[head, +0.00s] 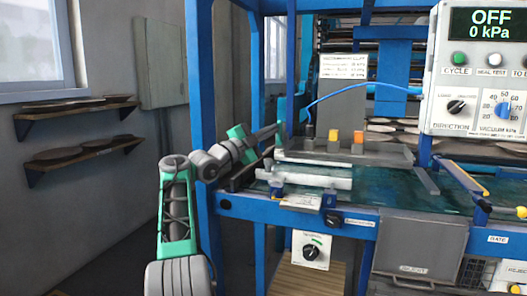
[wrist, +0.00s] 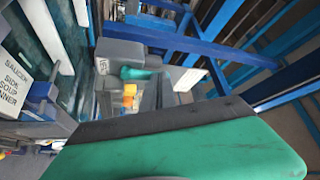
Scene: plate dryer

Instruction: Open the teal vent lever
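A small teal lever (wrist: 138,73) shows in the wrist view, lying against a grey housing just beyond my gripper. In the head view a narrow teal piece (head: 282,131) stands at the left end of the machine, by the tip of my arm. It may be the same lever, but I cannot tell. My gripper (wrist: 165,118) shows as a broad teal body with a dark front edge across the bottom of the wrist view. A gap is visible between this edge and the lever.
A blue frame post (head: 202,120) stands close to my arm. Orange (head: 358,137) and grey blocks sit on a grey tray behind the green belt (head: 400,200). A control panel (head: 480,70) reads OFF, 0 kPa. Wooden shelves (head: 80,150) hang on the left wall.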

